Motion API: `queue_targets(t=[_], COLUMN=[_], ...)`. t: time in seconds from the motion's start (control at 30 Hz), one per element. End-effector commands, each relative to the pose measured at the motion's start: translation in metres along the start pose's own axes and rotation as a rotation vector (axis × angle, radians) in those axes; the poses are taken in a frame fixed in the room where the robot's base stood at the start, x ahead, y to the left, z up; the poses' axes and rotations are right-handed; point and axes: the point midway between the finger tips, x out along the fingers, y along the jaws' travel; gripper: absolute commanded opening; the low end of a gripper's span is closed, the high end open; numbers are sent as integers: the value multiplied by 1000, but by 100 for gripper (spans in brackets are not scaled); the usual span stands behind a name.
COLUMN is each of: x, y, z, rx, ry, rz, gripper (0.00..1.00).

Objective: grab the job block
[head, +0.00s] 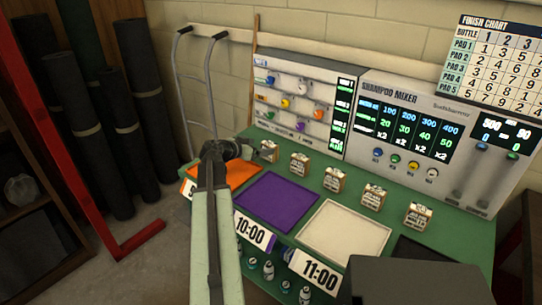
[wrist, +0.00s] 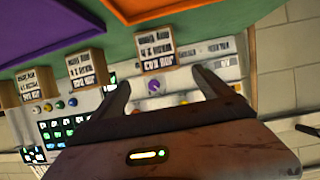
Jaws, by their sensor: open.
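Several small wooden blocks with printed labels stand in a row on the green bench; the frames do not show which is the job block. The leftmost block (head: 269,151) stands behind the orange pad, just right of my gripper (head: 238,150). In the wrist view a block (wrist: 154,50) lies ahead, between the lines of the two fingers of my gripper (wrist: 161,81). The fingers are apart with nothing held, and the block looks beyond their tips. Other blocks (wrist: 86,67) show to its left. The small label print is not readable.
Orange (head: 230,174), purple (head: 277,202) and white (head: 344,232) pads lie in front of the blocks. The shampoo mixer (head: 440,150) and a knobbed panel (head: 290,100) stand close behind. A hand truck (head: 211,90) leans at the wall. Bottles (head: 268,270) stand below the bench front.

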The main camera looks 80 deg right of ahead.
Motion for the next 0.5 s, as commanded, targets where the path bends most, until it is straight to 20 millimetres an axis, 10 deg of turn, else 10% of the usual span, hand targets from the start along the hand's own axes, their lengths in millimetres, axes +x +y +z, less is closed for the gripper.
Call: queue_targets(t=[0.5], x=[54], y=[0], z=[3], rx=[-1], ry=[-2], rz=[3], gripper=[89])
